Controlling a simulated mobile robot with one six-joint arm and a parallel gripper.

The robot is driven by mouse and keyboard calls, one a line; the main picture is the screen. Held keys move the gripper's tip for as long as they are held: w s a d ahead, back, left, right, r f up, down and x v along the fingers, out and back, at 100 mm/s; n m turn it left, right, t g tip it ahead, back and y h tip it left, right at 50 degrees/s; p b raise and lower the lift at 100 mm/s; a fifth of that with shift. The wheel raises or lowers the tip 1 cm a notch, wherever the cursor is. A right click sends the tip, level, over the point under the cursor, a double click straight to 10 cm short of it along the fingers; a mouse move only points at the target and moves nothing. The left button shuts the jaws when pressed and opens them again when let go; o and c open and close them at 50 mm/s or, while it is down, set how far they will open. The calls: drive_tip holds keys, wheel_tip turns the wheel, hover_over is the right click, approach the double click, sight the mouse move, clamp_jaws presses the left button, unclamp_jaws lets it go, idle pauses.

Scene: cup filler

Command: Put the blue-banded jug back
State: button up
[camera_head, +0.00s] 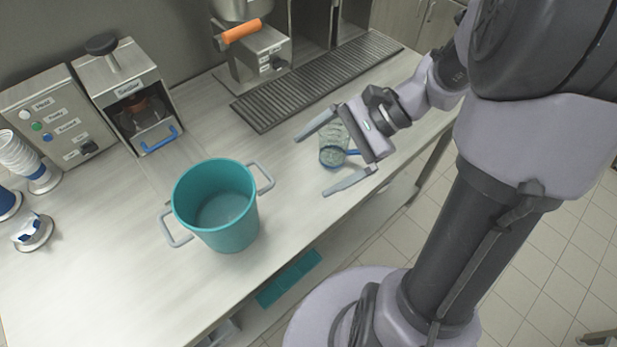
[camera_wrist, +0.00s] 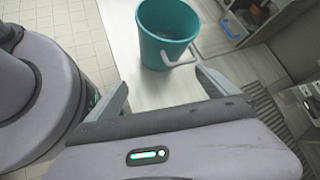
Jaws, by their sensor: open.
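A clear jug (camera_head: 334,142) with a blue band and a blue part at its right shows in the head view, over the counter on the right. It appears between the spread fingers of my gripper (camera_head: 314,165). My gripper is open, and I cannot tell whether either finger touches the jug. Part of the jug is hidden by the gripper body, and its tilt is unclear. In the wrist view my gripper (camera_wrist: 161,79) has its fingers apart with counter showing between them. The jug does not show there.
A teal bucket (camera_head: 236,228) with two grey handles stands on the counter left of my gripper; it also shows in the wrist view (camera_wrist: 160,50). A dark drip grate (camera_head: 300,88), dispensers (camera_head: 128,95) and stacked cups (camera_head: 18,155) line the back and left. Counter between bucket and grate is clear.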

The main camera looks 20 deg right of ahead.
drive_tip(key=s+a+r+n+t+h, duration=0.4)
drive_tip(key=s+a+r+n+h, duration=0.2)
drive_tip(key=s+n, duration=0.3)
drive_tip(key=shift+s+a+r+n+h, duration=0.15)
drive_tip(key=shift+a+r+n+h, duration=0.25)
drive_tip(key=shift+r+n+h, duration=0.45)
